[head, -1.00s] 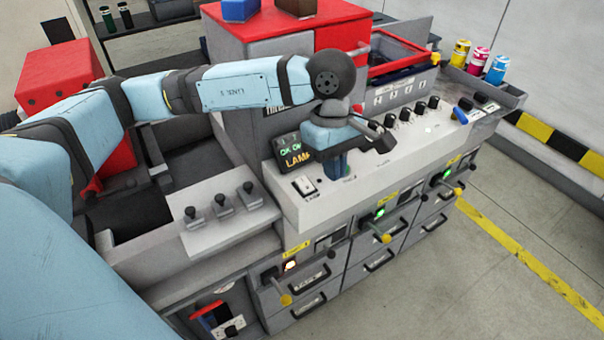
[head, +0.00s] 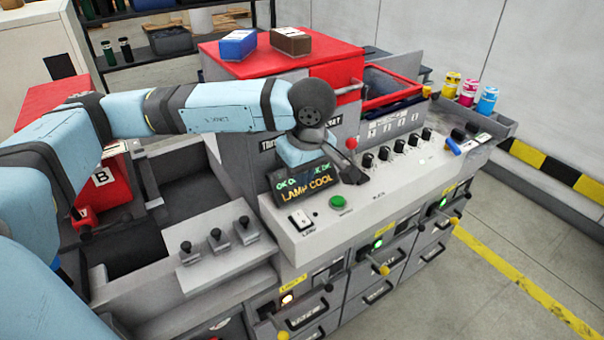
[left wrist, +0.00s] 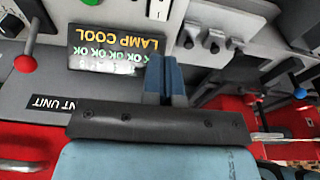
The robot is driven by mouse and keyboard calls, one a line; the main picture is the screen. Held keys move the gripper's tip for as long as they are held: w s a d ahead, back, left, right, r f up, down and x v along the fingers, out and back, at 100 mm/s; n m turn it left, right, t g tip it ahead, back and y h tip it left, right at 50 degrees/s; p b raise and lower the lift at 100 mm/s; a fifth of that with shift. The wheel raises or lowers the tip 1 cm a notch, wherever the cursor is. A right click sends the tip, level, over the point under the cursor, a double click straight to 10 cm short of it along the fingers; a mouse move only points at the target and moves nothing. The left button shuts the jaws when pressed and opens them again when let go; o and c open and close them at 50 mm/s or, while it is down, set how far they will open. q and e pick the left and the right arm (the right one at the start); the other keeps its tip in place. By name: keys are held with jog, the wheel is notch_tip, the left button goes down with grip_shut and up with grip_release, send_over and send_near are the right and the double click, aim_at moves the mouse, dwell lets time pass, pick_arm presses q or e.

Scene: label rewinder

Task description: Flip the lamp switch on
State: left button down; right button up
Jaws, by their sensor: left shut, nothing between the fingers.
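The lamp switch (head: 299,219) is a white rocker on the front left of the grey control panel, with a small label below it. It also shows at the top edge of the left wrist view (left wrist: 158,8). The display (head: 304,185) behind it reads "LAMP COOL" with green OK marks above. My left gripper (left wrist: 165,65) is shut and empty, close to the display in the left wrist view. I cannot tell which way the rocker is tipped. My right gripper is in neither view.
A green button (head: 338,201) sits right of the switch. A red-knobbed lever (head: 351,143) and several black knobs (head: 383,153) stand farther right. Three small black levers (head: 215,235) are on the lower left ledge. The panel's front strip around the switch is clear.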

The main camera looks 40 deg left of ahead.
aim_at(297, 214)
pick_arm(q)
jog(key=f+p, duration=0.1)
jog(key=f, duration=0.2)
jog(key=a+f+p, duration=0.1)
jog(key=f, duration=0.7)
jog(key=shift+w+a+p, duration=0.35)
jog(key=shift+p, duration=0.05)
